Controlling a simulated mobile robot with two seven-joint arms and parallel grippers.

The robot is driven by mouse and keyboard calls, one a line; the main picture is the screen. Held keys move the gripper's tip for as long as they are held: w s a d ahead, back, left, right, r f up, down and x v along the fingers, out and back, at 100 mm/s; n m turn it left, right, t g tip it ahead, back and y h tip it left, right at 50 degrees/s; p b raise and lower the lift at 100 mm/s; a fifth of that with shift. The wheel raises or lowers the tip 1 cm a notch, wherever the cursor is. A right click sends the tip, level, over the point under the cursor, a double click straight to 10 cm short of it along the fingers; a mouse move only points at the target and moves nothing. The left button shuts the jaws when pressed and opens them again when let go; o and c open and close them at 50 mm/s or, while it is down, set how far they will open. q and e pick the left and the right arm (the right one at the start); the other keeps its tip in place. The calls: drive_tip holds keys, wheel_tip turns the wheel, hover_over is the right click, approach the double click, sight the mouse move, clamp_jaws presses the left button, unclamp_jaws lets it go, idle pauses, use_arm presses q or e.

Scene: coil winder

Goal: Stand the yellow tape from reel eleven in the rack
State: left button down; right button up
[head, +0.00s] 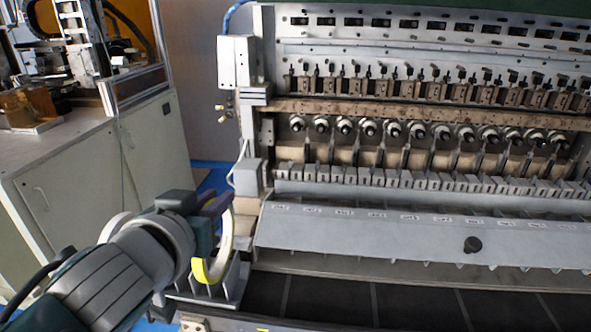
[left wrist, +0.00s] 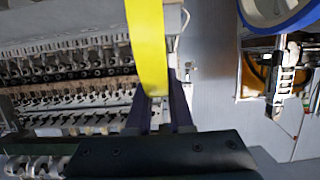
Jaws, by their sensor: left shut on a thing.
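The yellow tape (head: 214,271) is a roll with a pale inner ring, held upright on its edge in the head view. My left gripper (head: 216,207) is shut on its upper part. In the left wrist view the yellow tape (left wrist: 147,40) runs up from between the two dark fingertips (left wrist: 160,108). A grey rack (head: 236,283) with upright dividers stands directly below and around the tape's lower edge. I cannot tell whether the tape touches the rack's floor or is just above it. My right gripper is not in view.
The coil winder's sloping grey cover (head: 400,232) with a row of labels lies right of the rack, with a black knob (head: 472,245) on it. A row of white spindles runs behind. A pale cabinet (head: 90,175) stands at the left. A dark flat surface (head: 400,303) lies in front.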

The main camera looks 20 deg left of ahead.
sight(228, 216)
use_arm(q)
drive_tip(key=shift+f+b, duration=2.3)
drive_tip(key=shift+f, duration=0.05)
drive_tip(key=c, duration=1.1)
unclamp_jaws()
drive_tip(key=shift+r, duration=0.1)
drive_tip(key=shift+p+v, duration=0.8)
drive_tip(key=shift+v, duration=0.35)
drive_tip(key=shift+p+v, duration=0.95)
drive_tip(key=shift+v, duration=1)
drive_tip(key=shift+o, duration=0.3)
drive_tip(key=shift+w+r, duration=0.15)
drive_tip(key=shift+r, duration=0.05)
